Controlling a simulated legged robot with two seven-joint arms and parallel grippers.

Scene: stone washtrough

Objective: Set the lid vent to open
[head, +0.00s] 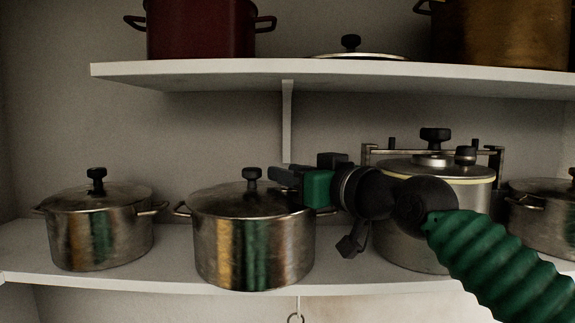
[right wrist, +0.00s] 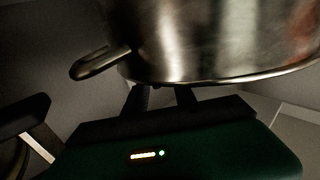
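The pressure cooker (head: 395,235) stands on the lower shelf at the right in the head view, partly behind my right arm. Its lid (head: 400,168) carries a black central knob (head: 435,138) and a smaller black knob (head: 465,154), which may be the vent; its setting is too small to tell. My right gripper (head: 281,178) is left of the cooker, by the right side of the middle steel pot's lid. In the right wrist view its two fingers (right wrist: 160,97) stand apart with nothing visible between them, in front of a steel pot (right wrist: 200,40). My left gripper is not in view.
The middle steel pot (head: 250,245) and a left pot (head: 100,235) share the lower shelf (head: 160,265); another pot (head: 545,220) stands at the far right. The upper shelf (head: 230,70) overhangs, holding a red pot (head: 200,30), a loose lid (head: 355,55) and a brass pot (head: 500,35).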

